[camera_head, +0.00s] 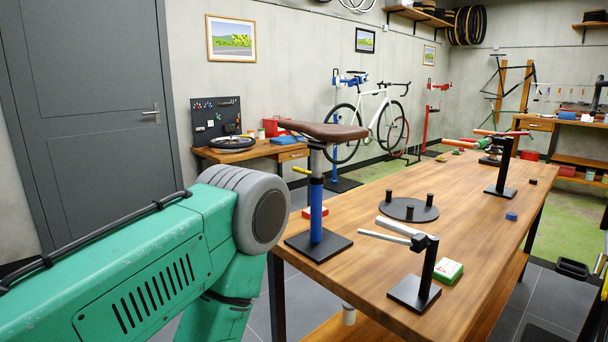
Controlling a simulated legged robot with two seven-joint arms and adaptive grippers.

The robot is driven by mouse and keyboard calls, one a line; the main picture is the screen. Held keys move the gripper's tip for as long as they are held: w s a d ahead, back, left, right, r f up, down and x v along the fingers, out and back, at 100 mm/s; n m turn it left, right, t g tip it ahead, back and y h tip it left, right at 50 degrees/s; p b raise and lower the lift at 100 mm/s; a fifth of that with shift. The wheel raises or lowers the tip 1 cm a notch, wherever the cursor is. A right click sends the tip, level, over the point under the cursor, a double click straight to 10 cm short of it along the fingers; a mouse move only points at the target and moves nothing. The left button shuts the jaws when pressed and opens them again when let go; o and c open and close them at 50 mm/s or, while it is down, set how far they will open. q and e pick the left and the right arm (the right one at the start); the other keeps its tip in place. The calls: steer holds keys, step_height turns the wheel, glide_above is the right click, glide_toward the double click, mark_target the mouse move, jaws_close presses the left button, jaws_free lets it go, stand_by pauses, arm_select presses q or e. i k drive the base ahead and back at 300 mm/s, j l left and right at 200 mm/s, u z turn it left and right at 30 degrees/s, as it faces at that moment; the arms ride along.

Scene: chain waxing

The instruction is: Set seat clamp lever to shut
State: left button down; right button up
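A brown saddle (325,131) sits on a silver seatpost in an upright blue tube (316,208). The tube stands on a black base plate (318,246) at the table's near left corner. Neither of my grippers is in view.
The wooden table (400,235) also holds a black disc with pegs (409,209), a black stand with silver bars (414,290), a green and white box (448,271), a red box (315,212) and a blue cap (511,216). Another black stand (502,168) is farther back.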

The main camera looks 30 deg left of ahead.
mark_target(302, 171)
steer(key=i+j+z, duration=0.1)
steer(key=j, duration=0.35)
steer(key=i+j+z, duration=0.1)
steer(key=j, duration=0.4)
steer(key=i+j+z, duration=0.1)
steer(key=j, duration=0.35)
steer(key=i+j+z, duration=0.1)
steer(key=j, duration=0.4)
